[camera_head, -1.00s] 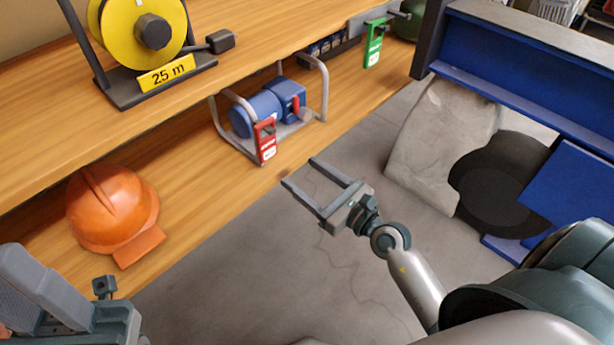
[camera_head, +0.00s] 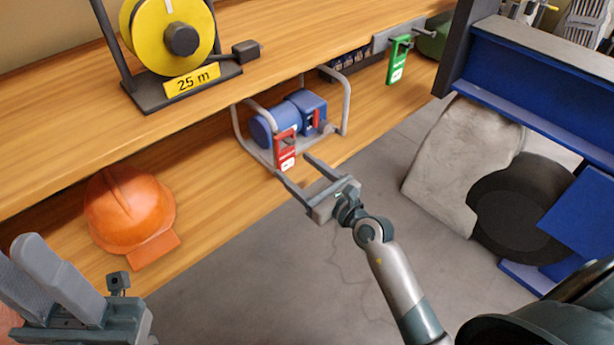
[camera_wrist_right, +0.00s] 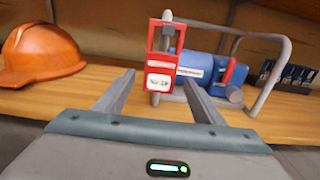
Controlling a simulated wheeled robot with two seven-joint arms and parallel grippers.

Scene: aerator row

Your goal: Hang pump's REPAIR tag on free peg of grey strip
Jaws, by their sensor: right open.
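The red REPAIR tag (camera_head: 286,150) hangs at the front of the blue pump (camera_head: 275,126), which sits in a grey tube frame on the lower shelf. In the right wrist view the red tag (camera_wrist_right: 161,62) stands ahead, between and beyond the fingertips. My right gripper (camera_head: 294,167) is open and empty, its fingers pointing at the tag's lower end; whether they touch it cannot be told. The grey strip (camera_head: 398,36) is on the upper shelf's front edge, with a green tag (camera_head: 398,62) on one peg and another peg to its right. My left gripper (camera_head: 62,275) is at bottom left; its two fingers stand apart.
An orange helmet (camera_head: 128,208) lies on the lower shelf to the left. A yellow cable reel (camera_head: 172,30) stands on the upper shelf. A blue beam (camera_head: 540,85), a grey sack (camera_head: 465,165) and a black round object (camera_head: 520,210) are at right. Small dark blocks (camera_wrist_right: 290,77) stand right of the pump.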

